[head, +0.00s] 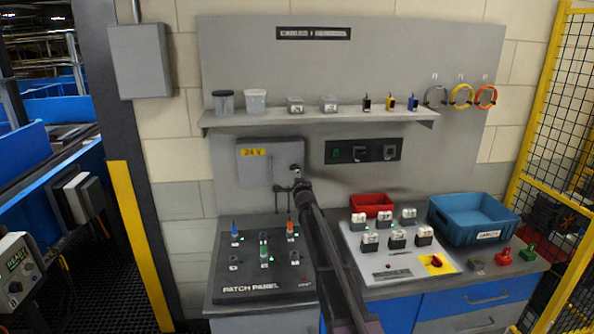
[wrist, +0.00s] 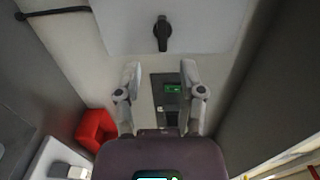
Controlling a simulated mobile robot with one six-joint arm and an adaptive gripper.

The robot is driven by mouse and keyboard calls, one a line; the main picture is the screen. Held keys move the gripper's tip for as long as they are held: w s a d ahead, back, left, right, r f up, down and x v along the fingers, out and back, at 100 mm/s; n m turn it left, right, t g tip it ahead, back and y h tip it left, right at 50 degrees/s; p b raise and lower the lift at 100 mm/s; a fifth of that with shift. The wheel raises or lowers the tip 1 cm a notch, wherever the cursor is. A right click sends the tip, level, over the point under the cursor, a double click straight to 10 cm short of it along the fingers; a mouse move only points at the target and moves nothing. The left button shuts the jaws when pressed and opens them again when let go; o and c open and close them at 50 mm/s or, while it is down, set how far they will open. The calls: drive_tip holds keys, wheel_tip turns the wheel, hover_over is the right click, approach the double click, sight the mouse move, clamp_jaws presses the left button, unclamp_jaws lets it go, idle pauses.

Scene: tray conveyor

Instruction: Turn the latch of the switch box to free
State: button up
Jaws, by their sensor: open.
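The switch box is a grey box (head: 257,165) with a yellow "24 V" label, mounted on the wall panel left of centre in the head view. In the wrist view its light grey face (wrist: 205,25) fills the top. A black latch handle (wrist: 162,34) stands out from that face, its long side running up and down the picture. My gripper (wrist: 160,75) is open and empty, its two fingers apart and short of the latch.
A shelf (head: 320,116) with jars is above. Below are a patch panel (head: 262,255), a red bin (head: 371,199) and a blue crate (head: 475,225).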

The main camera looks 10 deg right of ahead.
sight(295, 167)
drive_tip(key=w, duration=0.8)
